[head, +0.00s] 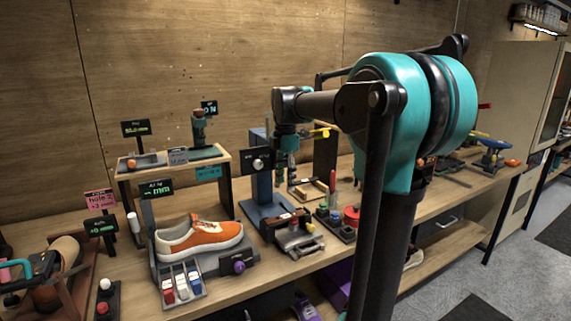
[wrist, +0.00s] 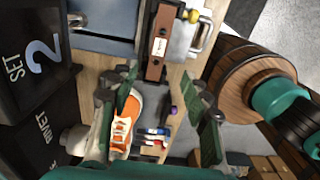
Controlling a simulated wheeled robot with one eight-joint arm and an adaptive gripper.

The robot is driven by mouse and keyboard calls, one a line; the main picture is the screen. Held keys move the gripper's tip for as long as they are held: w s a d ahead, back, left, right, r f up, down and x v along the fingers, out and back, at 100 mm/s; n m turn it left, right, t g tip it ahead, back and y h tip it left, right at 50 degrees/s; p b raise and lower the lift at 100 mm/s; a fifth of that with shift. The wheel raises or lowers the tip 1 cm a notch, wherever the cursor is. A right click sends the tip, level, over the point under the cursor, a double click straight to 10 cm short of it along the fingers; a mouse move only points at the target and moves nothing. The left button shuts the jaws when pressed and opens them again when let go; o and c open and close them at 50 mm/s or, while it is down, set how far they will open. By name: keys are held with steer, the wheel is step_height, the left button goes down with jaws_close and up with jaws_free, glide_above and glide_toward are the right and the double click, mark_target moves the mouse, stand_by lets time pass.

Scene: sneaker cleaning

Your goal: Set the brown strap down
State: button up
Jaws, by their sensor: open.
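The brown strap (wrist: 163,30), with a white label on it, lies across a grey metal fixture at the top of the wrist view. In the head view a brown strip (head: 288,220) shows on the grey fixture right of the sneaker. My gripper (wrist: 168,110) is open, with nothing visible between its green-padded fingers. In the head view my gripper (head: 286,170) hangs above the bench, apart from and above the brown strip.
An orange and white sneaker (head: 200,238) sits on a grey stand, with red, white and blue pieces in front. A blue-grey press (head: 266,190) stands behind the fixture. A red-handled tool (head: 333,183) and a red round item (head: 352,214) are to its right.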

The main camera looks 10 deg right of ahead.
step_height(320, 180, up, 6)
steer(key=s+d+f+m, duration=0.1)
steer(key=s+f+m, duration=0.2)
steer(key=f, duration=0.3)
steer(key=s+f+m+t, duration=0.1)
steer(key=s+f+m, duration=0.2)
steer(key=f+m, duration=0.2)
steer(key=s+d+f+m+t, duration=0.1)
steer(key=s+f+m, duration=0.2)
steer(key=f, duration=0.4)
steer(key=shift+s+d+f+m, duration=0.2)
steer(key=shift+s+d+m, duration=0.1)
steer(key=shift+m, duration=0.1)
steer(key=shift+o, duration=0.5)
steer(key=s+d+f+m+t, duration=0.1)
steer(key=s+f+m+t, duration=0.1)
steer(key=s+f+m, duration=0.7)
step_height(320, 180, down, 3)
steer(key=s, duration=0.2)
steer(key=shift+s+d+m, duration=0.15)
steer(key=shift+s+m, duration=0.15)
steer(key=shift+s, duration=0.1)
step_height(320, 180, up, 30)
steer(key=m+g, duration=0.4)
steer(key=m, duration=1.1)
glide_above(286, 216)
step_height(286, 216, down, 17)
steer(key=shift+f, duration=0.1)
jaws_close()
